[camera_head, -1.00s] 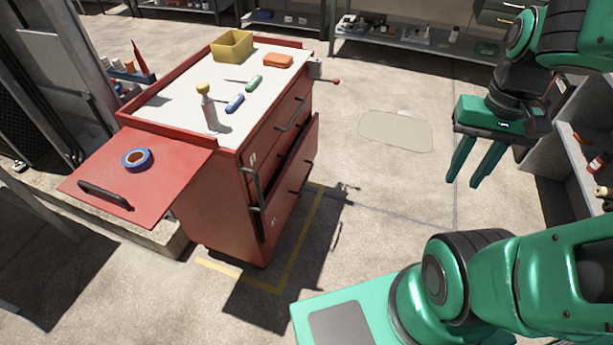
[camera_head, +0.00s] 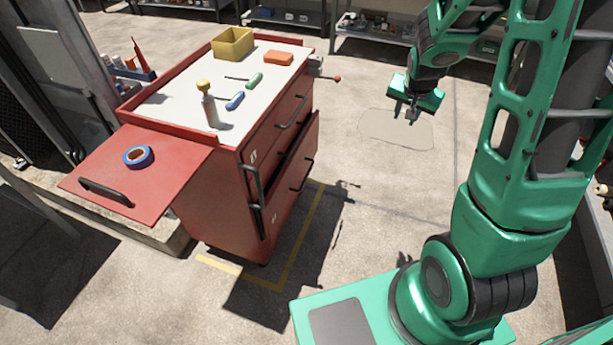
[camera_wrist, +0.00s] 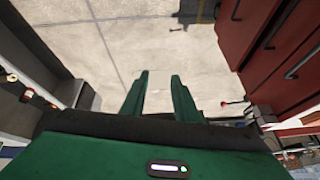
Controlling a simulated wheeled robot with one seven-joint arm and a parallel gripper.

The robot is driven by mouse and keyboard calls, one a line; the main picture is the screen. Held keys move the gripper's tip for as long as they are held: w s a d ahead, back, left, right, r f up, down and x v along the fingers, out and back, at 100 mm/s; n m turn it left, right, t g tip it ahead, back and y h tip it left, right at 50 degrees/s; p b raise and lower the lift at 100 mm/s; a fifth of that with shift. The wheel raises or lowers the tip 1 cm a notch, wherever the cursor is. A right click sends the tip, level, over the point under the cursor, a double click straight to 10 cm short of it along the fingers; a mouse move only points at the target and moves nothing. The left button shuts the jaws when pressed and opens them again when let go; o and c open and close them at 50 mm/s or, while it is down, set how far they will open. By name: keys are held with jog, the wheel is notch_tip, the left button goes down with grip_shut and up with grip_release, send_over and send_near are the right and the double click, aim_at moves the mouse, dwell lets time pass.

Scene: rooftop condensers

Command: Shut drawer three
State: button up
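The red drawer cabinet (camera_head: 215,190) stands left of centre in the head view. Its lower drawer (camera_head: 298,165) is pulled out, with a dark gap above its front and a black handle (camera_head: 302,177) on it. The drawer above it (camera_head: 280,118) looks nearly flush. I cannot read clearly which one is number three. My gripper (camera_head: 405,112) is in the air to the right of the cabinet, apart from it. In the wrist view its two fingers (camera_wrist: 159,80) are spread with nothing between them, and the cabinet (camera_wrist: 275,45) shows at the upper right.
A red side shelf (camera_head: 140,185) holds blue tape (camera_head: 138,156). Concrete floor (camera_head: 370,235) right of the cabinet is clear. Shelves stand behind.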

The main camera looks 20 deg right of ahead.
jog(key=w+a+f+m+t, duration=0.1)
jog(key=w+a+f+t, duration=0.25)
jog(key=w+f, duration=0.95)
jog(key=m+t+y, duration=0.3)
jog(key=t, duration=0.2)
send_near(308, 173)
jog(key=w+d+r, duration=0.5)
jog(key=w+d, duration=0.2)
jog(key=s+a+f+m+t+y, duration=0.2)
jog(key=s+a+f+t, duration=0.1)
jog(key=s+a+f, duration=0.4)
jog(key=w+f, duration=0.1)
jog(key=w, duration=0.5)
jog(key=w+f, duration=0.1)
jog(key=w, duration=0.2)
jog(key=shift+w+a+f, duration=0.1)
jog(key=shift+w+f, duration=0.05)
jog(key=shift+f, duration=0.2)
jog(key=shift+c, duration=0.3)
grip_shut()
